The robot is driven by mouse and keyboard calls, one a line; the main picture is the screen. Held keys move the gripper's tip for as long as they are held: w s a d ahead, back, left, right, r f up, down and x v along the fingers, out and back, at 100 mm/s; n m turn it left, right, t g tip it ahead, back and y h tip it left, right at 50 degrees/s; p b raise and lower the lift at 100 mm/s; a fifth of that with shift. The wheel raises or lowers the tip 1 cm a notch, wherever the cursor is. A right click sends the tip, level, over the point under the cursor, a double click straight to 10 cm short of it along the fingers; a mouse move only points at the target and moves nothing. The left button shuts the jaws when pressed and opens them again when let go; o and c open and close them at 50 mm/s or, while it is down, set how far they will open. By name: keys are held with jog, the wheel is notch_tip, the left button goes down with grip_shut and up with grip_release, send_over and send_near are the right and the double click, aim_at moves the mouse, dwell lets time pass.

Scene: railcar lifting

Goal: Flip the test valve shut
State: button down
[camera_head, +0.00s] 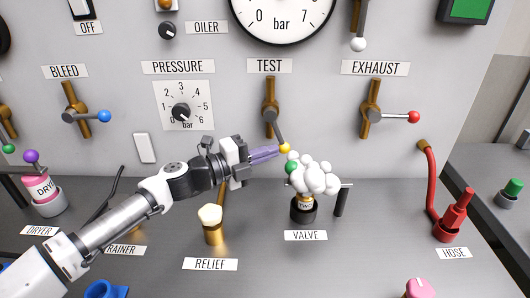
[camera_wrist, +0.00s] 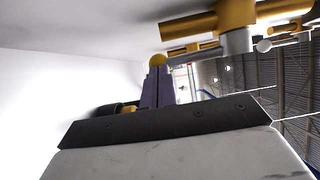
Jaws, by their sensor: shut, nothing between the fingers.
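The test valve (camera_head: 270,100) is a vertical brass pipe on the grey panel under the TEST label (camera_head: 269,66). Its thin lever hangs down and slightly right, ending in a yellow ball (camera_head: 284,147). My gripper (camera_head: 276,151) comes from the left with its purple fingers shut and empty. Their tips are right beside the yellow ball, at its left; I cannot tell whether they touch. In the wrist view, the yellow ball (camera_wrist: 158,61) shows just beyond the fingertips (camera_wrist: 159,73), with the brass pipe (camera_wrist: 190,26) to the right.
The exhaust valve (camera_head: 371,108) with a red-tipped lever is farther right. The pressure knob (camera_head: 181,112) is at the left. The brass relief fitting (camera_head: 212,225) stands below my gripper.

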jog(key=shift+d, duration=0.1)
jog(key=d+b, duration=0.2)
jog(key=shift+d+f+b, duration=0.1)
jog(key=shift+b, duration=0.2)
jog(key=shift+d+r+b, duration=0.4)
jog(key=shift+d+b, duration=0.05)
jog(key=shift+d, duration=0.35)
jog(key=shift+d+r+b, duration=0.4)
jog(key=shift+d+b, duration=0.05)
jog(key=shift+d, duration=0.3)
jog(key=b+v, duration=0.3)
jog(key=v, duration=1)
jog(key=shift+s+a, duration=0.2)
jog(key=shift+a, duration=0.15)
